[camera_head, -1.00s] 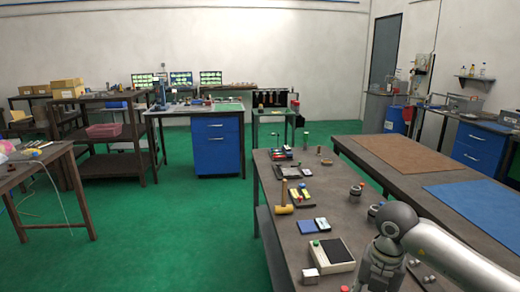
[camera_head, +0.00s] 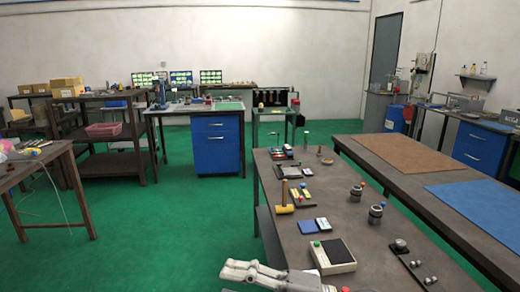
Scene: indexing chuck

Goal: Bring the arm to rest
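My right gripper (camera_head: 232,270) is low at the bottom edge, in front of the near end of the grey bench (camera_head: 345,225), pointing left. Its light grey fingers show, but the gap between them is too unclear to judge. No object shows in it. Two round chuck-like devices stand upright on the bench, one with a red top (camera_head: 356,192) and one with a blue top (camera_head: 376,214). A dark strip (camera_head: 412,268) with several metal cylinders lies at the bench's near right. My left gripper is not in view.
A white box with a green button (camera_head: 333,256) lies just right of my gripper. A mallet (camera_head: 284,198), blue pad (camera_head: 307,227) and small trays lie along the bench's left side. A second bench (camera_head: 430,195) with brown and blue mats stands at right. Green floor (camera_head: 180,235) is open at left.

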